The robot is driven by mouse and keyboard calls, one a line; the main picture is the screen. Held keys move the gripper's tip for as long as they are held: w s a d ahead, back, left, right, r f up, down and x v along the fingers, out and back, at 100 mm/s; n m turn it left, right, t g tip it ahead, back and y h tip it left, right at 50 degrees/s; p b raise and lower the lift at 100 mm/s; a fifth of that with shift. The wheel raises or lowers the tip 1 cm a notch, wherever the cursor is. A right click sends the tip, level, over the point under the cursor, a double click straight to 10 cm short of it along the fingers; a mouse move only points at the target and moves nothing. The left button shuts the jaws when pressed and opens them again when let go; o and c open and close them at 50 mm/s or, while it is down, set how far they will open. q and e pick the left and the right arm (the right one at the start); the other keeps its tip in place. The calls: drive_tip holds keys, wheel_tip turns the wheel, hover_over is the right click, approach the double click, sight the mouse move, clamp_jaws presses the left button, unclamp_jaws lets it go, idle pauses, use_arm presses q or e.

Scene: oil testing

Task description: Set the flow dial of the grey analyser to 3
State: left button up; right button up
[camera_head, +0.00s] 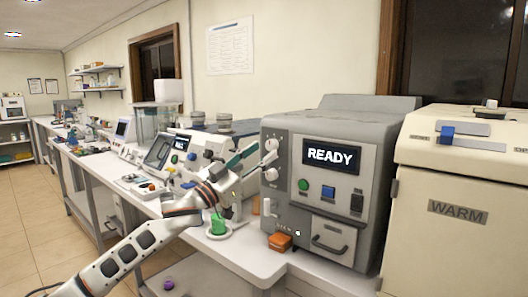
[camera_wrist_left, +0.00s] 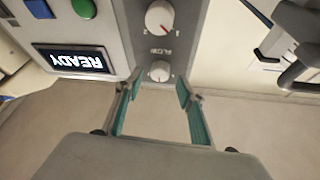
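The grey analyser (camera_head: 290,215) stands on the bench with a READY screen (camera_head: 331,156). Its left front edge carries round white dials, an upper one (camera_head: 271,144) and a lower one (camera_head: 271,174). The left wrist view shows them upside down: a smaller dial (camera_wrist_left: 160,71) and a larger dial (camera_wrist_left: 160,17) with a red mark. A label reading FLOW lies between them. My left gripper (camera_head: 262,154) is open, its teal fingers apart on either side of the smaller dial; it also shows in the left wrist view (camera_wrist_left: 160,85). I cannot tell whether they touch it.
A green item (camera_head: 218,224) on a small white dish stands below my left gripper. An orange block (camera_head: 280,241) lies before the analyser. A cream WARM cabinet (camera_head: 455,240) stands at the right, other instruments at the left. The aisle floor (camera_head: 40,215) is clear.

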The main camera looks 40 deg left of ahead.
use_arm(q)
drive_tip(key=shift+x, duration=0.95)
